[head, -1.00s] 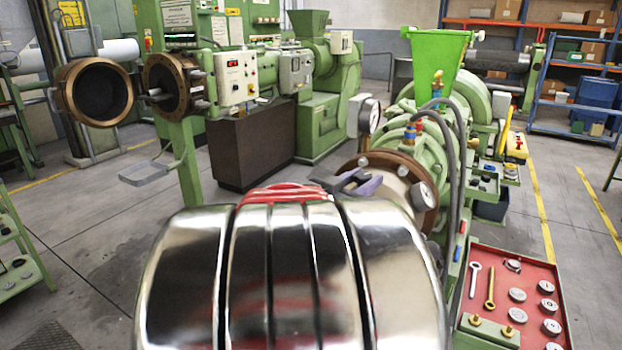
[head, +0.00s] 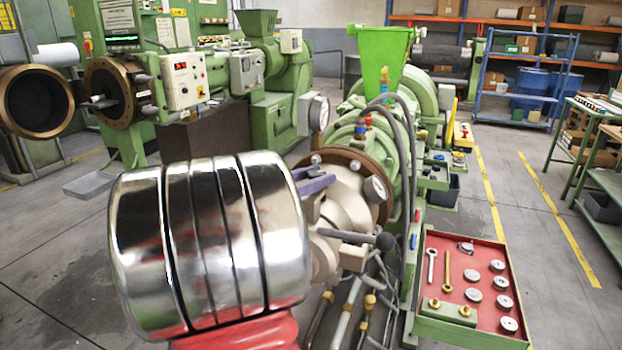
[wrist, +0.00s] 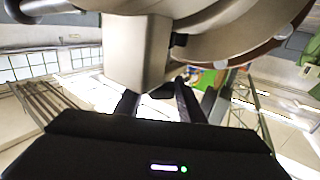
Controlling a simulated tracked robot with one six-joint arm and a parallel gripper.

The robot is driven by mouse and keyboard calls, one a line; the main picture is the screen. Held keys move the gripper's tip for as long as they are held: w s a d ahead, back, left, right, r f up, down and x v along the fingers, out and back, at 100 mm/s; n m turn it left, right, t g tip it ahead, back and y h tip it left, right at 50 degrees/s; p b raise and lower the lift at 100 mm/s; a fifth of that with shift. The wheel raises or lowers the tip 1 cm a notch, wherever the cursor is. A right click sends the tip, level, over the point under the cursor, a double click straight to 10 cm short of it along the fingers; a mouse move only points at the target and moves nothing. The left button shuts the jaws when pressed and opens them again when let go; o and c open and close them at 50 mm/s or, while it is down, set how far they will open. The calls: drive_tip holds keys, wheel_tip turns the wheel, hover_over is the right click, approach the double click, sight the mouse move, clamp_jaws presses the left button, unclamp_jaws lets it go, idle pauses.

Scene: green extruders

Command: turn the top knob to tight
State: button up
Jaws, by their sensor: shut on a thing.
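The cream die head (head: 345,205) sits on the front of the green extruder, against a brown round flange (head: 378,205). It also shows close up in the wrist view (wrist: 140,55). My gripper's dark fingers (wrist: 157,98) are at the edge of its block in the wrist view. In the head view, purple-grey jaws (head: 315,183) stand at the head's upper left, beyond my chrome arm. My gripper is shut on the top knob, which the fingers and block largely hide. How far the knob is turned cannot be seen.
A dark-ended handle (head: 384,241) sticks out from the head's lower right. A red tray (head: 470,272) with tools and discs stands at the right. Pipes run below the head.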

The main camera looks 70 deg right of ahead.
drive_tip(key=m+g+y, duration=0.5)
drive_tip(key=y, duration=0.1)
drive_tip(key=shift+d, duration=0.1)
drive_tip(key=shift+m+g+y, duration=0.9)
drive_tip(key=shift+m+y, duration=0.6)
drive_tip(key=shift+y, duration=0.7)
drive_tip(key=o, duration=1)
drive_tip(key=shift+o, duration=0.2)
